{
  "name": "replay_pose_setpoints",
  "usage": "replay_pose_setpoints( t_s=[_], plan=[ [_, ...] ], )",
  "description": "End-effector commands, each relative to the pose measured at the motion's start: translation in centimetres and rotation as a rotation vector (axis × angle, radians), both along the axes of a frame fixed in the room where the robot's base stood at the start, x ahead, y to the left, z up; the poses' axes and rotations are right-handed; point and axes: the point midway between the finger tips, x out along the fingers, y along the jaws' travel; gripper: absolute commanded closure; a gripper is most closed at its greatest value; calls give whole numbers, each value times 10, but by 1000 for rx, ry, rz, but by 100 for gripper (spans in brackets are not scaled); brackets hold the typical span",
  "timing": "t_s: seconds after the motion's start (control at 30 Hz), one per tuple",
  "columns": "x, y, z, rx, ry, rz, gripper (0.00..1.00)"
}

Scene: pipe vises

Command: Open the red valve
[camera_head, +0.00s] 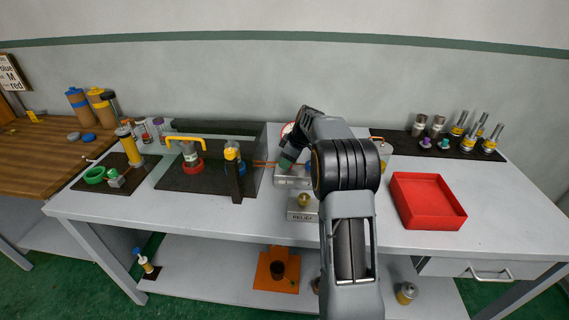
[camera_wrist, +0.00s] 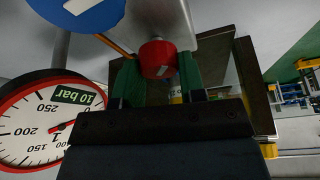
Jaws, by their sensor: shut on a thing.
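The red valve knob (camera_wrist: 158,58), with a white mark on its face, sits on a grey panel in the wrist view. My gripper (camera_wrist: 160,72) has its green fingers on either side of the knob, shut on it. In the head view my gripper (camera_head: 288,160) is at the small grey box behind the relief block, and my arm hides the red knob there.
A blue knob (camera_wrist: 90,12) and a pressure gauge (camera_wrist: 45,120) labelled 10 bar lie close to my gripper. The relief block (camera_head: 303,213) stands in front. A dark vise fixture (camera_head: 205,185) is to the left, a red tray (camera_head: 427,203) to the right.

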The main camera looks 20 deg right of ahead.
Motion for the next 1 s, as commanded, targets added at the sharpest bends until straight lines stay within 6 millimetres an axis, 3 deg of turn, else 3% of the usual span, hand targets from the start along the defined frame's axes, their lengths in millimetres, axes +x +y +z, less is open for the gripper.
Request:
replay_pose_setpoints(
  t_s=[0.5,1.0],
  plan=[
    [2,-3,3,-8,-5,411,86],
    [3,-4,3,-13,-10,560,86]
  ],
)
